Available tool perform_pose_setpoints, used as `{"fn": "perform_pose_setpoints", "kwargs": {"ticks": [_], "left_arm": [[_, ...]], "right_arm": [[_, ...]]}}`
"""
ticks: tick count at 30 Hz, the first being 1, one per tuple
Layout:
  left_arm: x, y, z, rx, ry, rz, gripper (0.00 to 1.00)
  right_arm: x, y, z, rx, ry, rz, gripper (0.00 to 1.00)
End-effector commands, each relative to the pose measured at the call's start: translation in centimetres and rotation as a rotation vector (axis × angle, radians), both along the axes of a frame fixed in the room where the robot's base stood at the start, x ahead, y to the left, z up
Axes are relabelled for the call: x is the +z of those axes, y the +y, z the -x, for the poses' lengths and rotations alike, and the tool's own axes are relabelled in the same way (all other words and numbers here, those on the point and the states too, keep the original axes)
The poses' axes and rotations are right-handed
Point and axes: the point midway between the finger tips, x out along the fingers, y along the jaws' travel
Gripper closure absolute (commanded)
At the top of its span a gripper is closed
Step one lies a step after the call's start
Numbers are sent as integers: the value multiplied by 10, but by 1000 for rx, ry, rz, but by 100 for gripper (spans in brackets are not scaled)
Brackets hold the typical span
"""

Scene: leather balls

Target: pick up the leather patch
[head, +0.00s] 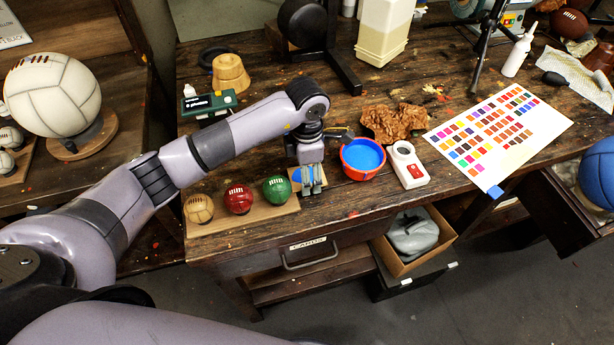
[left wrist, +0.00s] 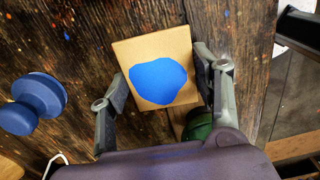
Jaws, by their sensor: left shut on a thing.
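The leather patch (left wrist: 126,63) is a flat tan square with a large blue blob on it, seen in the left wrist view. My left gripper (left wrist: 163,80) is shut on it, with one finger at each side edge. In the head view my left gripper (head: 311,189) points down near the table's front edge, just right of the green ball. Only a small part of the patch (head: 296,177) shows there beside the fingers. Whether it touches the table is unclear. My right gripper is out of view.
Small tan (head: 198,208), red (head: 238,199) and green (head: 277,189) balls sit on a wooden board left of the gripper. An orange bowl of blue paint (head: 362,158), a white device (head: 408,166) and crumpled brown material (head: 395,121) lie to the right.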

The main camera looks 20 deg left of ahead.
Motion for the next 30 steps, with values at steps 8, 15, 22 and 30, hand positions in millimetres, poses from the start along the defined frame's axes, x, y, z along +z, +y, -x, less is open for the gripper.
{"fn": "perform_pose_setpoints", "kwargs": {"ticks": [8,15,22,30], "left_arm": [[0,0,0,0,-1,-1,72],[8,0,-1,1,-2,0,72],[39,0,-2,0,-6,1,72],[104,0,-2,-1,-9,1,72]], "right_arm": [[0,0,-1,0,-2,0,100],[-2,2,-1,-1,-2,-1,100],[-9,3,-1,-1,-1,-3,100],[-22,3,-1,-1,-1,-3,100]]}}
